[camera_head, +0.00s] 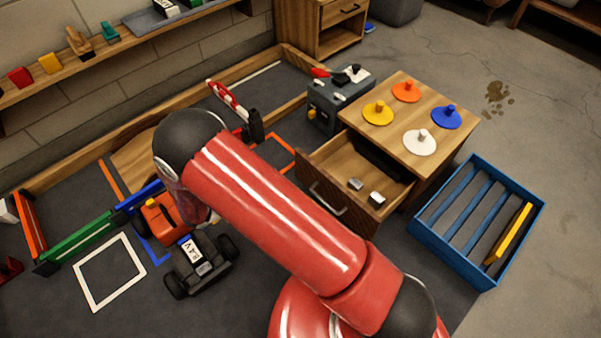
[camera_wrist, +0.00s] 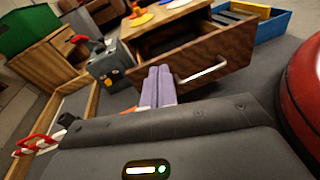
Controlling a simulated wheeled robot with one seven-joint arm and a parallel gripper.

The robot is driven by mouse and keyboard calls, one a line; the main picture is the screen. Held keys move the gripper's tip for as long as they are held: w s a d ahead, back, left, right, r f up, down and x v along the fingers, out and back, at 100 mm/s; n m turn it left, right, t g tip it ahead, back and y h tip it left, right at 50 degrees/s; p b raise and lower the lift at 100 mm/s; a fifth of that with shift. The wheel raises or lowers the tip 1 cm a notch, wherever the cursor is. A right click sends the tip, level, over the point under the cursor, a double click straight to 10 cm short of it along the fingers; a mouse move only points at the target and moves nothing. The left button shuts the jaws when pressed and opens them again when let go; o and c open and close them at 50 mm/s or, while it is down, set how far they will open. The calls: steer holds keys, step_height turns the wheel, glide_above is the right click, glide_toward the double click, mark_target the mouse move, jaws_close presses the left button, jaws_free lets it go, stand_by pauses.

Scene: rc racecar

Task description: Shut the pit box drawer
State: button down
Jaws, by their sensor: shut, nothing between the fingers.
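The pit box is a wooden cabinet (camera_head: 447,140) with colored discs on its top. Its drawer (camera_head: 335,195) is pulled well out, with a dark wood front and a metal bar handle (camera_head: 326,197). Two small metallic blocks (camera_head: 377,198) lie inside. In the wrist view the drawer front (camera_wrist: 225,45) and its handle (camera_wrist: 203,72) are at upper right. My gripper (camera_wrist: 159,70) is shut and empty, its fingertips near the left end of the drawer front; I cannot tell whether they touch. My red arm hides the gripper in the head view.
A grey toolbox (camera_head: 336,100) stands beside the cabinet, left of the drawer. A blue crate (camera_head: 480,220) with a yellow bar stands on its right. An orange and black car (camera_head: 200,268) sits on the dark mat at left. Several low wooden and colored barriers border the mat.

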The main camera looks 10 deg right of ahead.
step_height(320, 180, down, 6)
steer(key=a+n+t, duration=0.3)
steer(key=b, duration=0.2)
glide_toward(309, 164)
steer(key=shift+n+t, duration=0.3)
steer(key=x, duration=0.7)
steer(key=shift+f, duration=0.1)
